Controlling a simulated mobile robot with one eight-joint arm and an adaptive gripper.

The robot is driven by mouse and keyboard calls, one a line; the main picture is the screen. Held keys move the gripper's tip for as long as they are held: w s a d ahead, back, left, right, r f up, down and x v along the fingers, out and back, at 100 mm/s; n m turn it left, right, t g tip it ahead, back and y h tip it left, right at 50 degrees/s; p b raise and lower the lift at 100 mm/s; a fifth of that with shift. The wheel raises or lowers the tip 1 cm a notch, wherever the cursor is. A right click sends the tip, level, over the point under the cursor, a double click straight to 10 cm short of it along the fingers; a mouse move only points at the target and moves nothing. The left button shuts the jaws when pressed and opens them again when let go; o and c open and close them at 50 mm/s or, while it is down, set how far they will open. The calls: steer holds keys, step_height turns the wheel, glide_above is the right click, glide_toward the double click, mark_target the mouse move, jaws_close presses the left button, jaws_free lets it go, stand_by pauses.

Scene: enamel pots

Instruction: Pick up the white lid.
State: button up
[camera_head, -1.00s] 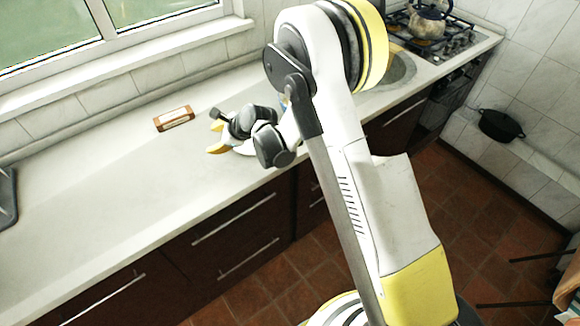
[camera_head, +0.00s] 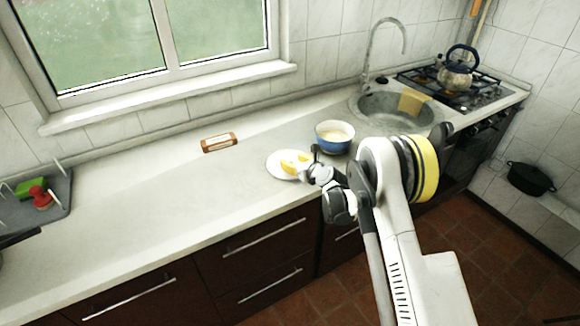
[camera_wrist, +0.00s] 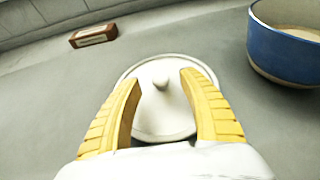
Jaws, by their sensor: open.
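The white lid (camera_wrist: 150,80) lies flat on the counter, a round disc with a small knob (camera_wrist: 161,84) in its middle. In the head view the white lid (camera_head: 276,170) is partly covered by my gripper. My gripper (camera_wrist: 160,85) is open, with its two yellow fingers on either side of the knob in the wrist view and nothing between them in contact that I can see. In the head view my gripper (camera_head: 290,163) is over the lid. I cannot tell how high the fingertips are above it.
A blue pot (camera_head: 334,137) with a pale inside stands just right of the lid; the wrist view shows it too (camera_wrist: 284,50). A brown box-like object (camera_head: 219,142) lies behind on the left. A sink (camera_head: 395,108) is farther right.

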steer(key=x, duration=0.2)
steer(key=shift+w+a+f, duration=0.15)
steer(key=shift+w+a, duration=0.05)
steer(key=shift+w, duration=0.05)
jaws_close()
